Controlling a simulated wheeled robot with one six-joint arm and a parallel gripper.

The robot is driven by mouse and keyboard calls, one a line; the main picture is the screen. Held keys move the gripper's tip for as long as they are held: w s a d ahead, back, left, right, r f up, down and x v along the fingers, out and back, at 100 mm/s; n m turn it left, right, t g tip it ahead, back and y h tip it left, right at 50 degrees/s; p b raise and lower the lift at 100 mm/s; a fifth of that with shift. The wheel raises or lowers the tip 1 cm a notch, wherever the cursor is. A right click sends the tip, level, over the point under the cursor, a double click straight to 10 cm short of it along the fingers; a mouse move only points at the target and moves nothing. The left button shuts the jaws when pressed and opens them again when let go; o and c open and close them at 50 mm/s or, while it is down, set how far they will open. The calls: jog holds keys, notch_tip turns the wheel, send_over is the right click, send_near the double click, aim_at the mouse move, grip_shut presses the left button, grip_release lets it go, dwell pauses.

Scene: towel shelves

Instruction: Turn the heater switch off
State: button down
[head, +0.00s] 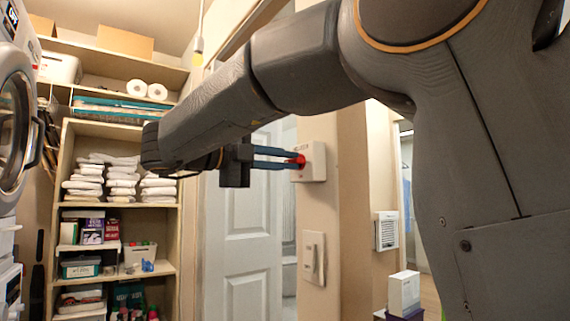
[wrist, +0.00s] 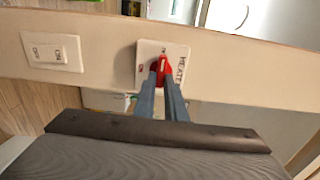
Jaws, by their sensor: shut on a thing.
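The heater switch is a white square plate (head: 315,154) on the wall, with a red knob (head: 299,160) at its middle. In the wrist view the plate (wrist: 177,50) carries lettering that reads like "HEATER", and the red knob (wrist: 162,68) sits between my fingertips. My gripper (head: 296,160) has its two blue fingers closed on the red knob, and it also shows in the wrist view (wrist: 161,76). The fingers partly hide the knob. I cannot tell clearly which setting the knob points to.
A light switch (head: 314,258) is on the wall below the heater plate. A white door (head: 243,230) stands behind my gripper. Shelves with folded towels (head: 122,175) are at the left, beside a washing machine (head: 15,110). A white vent (head: 386,231) is on the wall at right.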

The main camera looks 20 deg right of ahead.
jog(key=c, duration=1.8)
grip_release()
jog(key=shift+a, duration=0.1)
jog(key=v, duration=0.7)
jog(key=shift+a, duration=0.3)
